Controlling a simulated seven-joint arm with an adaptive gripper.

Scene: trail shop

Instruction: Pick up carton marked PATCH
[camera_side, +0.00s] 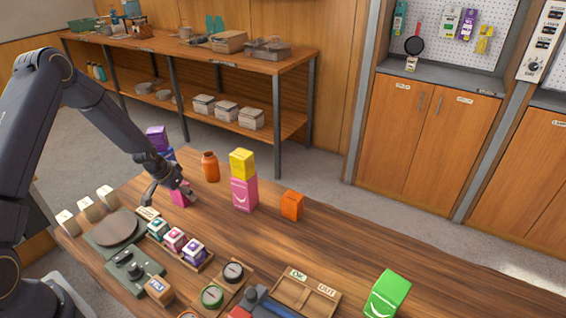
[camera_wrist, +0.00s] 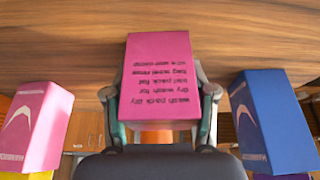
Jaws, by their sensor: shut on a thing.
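My gripper (camera_side: 182,187) is shut on a magenta carton (camera_wrist: 158,85), with a finger on each side of it in the wrist view. The carton's near face carries several lines of dark upside-down print; I cannot make out the word PATCH there. In the side view the same carton (camera_side: 180,197) is partly hidden by my gripper, low at the table's far left. I cannot tell whether it touches the wood. No label reading PATCH is legible on any carton.
A pink carton (camera_side: 244,194) bears a yellow one (camera_side: 242,164). A purple carton (camera_side: 156,137) tops a blue one (camera_wrist: 272,120), beside my gripper. An orange bottle (camera_side: 210,167), orange carton (camera_side: 292,205) and green carton (camera_side: 387,294) stand apart.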

